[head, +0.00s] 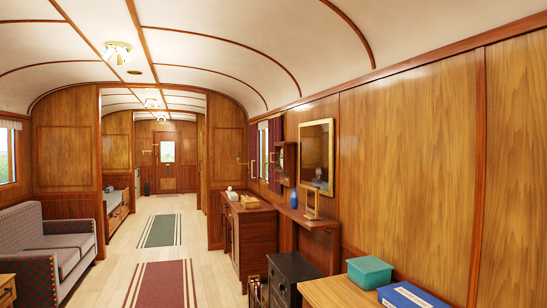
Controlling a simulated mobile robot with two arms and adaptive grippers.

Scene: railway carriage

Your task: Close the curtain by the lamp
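A dark red-purple curtain (276,150) hangs on the right wall, beyond the dark wooden cabinet. It seems to hang in two parts with a pale strip between them, small from here; I cannot tell how far it is drawn. A small gold fitting (240,160) sticks out near it; I cannot tell if it is a lamp. A lit ceiling lamp (117,52) hangs at the upper left, with others farther along. Neither of my grippers is in view.
Along the right stand a dark wooden cabinet (251,222), a black drawer unit (290,274) and a table with a teal box (369,271) and a blue box (408,296). A sofa (46,245) stands left. The aisle with a red rug (160,284) and green rug (160,231) is clear.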

